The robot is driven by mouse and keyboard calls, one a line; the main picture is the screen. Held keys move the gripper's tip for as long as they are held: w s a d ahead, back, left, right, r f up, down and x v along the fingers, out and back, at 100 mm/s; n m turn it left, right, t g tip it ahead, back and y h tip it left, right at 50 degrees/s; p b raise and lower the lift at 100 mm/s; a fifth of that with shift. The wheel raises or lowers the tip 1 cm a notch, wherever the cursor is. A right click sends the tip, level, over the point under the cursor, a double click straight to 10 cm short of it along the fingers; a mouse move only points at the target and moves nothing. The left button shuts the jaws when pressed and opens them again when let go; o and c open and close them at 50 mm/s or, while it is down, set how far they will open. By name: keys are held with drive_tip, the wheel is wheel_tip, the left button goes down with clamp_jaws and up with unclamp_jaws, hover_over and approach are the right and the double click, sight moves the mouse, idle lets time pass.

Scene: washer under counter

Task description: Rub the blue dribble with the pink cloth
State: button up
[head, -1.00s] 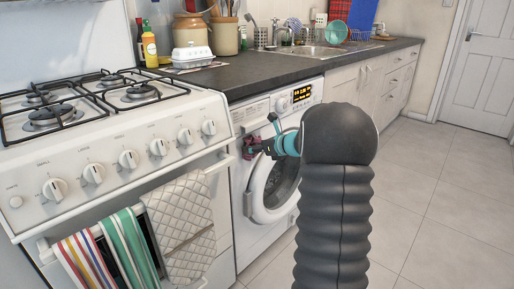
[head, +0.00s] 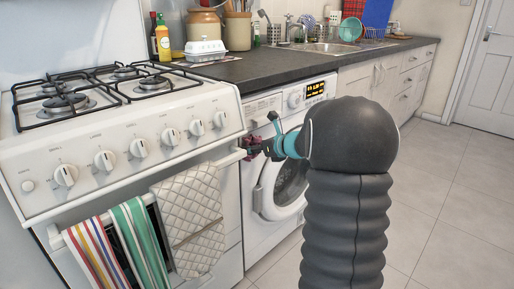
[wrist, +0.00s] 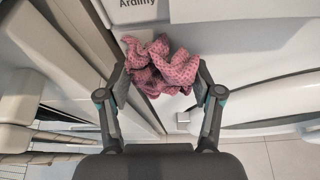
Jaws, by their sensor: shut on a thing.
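My gripper (wrist: 160,84) is shut on the pink cloth (wrist: 161,64), which is crumpled and dotted and bulges out between and beyond the fingers. In the head view my gripper (head: 266,148) is in front of the upper left of the white washer (head: 259,183), near the right end of the oven handle. Only a small part of the cloth (head: 253,138) shows there. I cannot tell whether the cloth touches the washer front. I cannot make out the blue dribble in either view.
The white cooker (head: 130,150) stands close on the left, with its oven handle (head: 228,158) sticking out and towels (head: 118,245) hanging from it. The dark counter (head: 290,65) runs above the washer. The tiled floor (head: 445,215) at the right is clear.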

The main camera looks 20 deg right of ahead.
drive_tip(key=s+d, duration=0.2)
drive_tip(key=s, duration=0.3)
drive_tip(key=shift+s+d, duration=0.15)
drive_tip(key=shift+s, duration=0.2)
idle(0.3)
drive_tip(key=shift+s+d, duration=0.25)
drive_tip(key=shift+s, duration=0.5)
drive_tip(key=shift+s+d, duration=0.25)
drive_tip(key=shift+s, duration=0.45)
